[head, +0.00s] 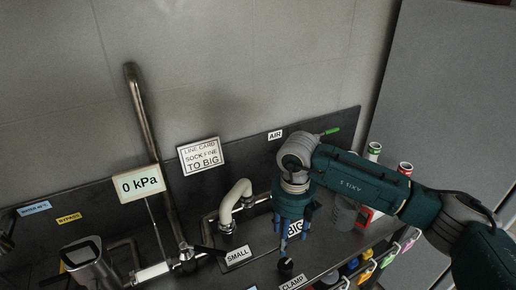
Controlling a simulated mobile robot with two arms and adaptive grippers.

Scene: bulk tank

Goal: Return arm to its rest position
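My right arm comes in from the right, with its dark green link above the bench. My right gripper (292,224) points down in front of the "BIG" label (296,229), which it partly covers. Its blue fingers hang near a grey part with a black knob (285,267). I cannot tell whether the fingers are open, or whether they touch anything. My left gripper is not in view.
A white curved pipe (238,195) stands left of the gripper, behind the "SMALL" label (238,256). A "0 kPa" sign (139,184) and a tall metal pipe (146,130) are further left. Red and green-topped containers (405,168) stand behind my arm. Coloured items hang along the front edge.

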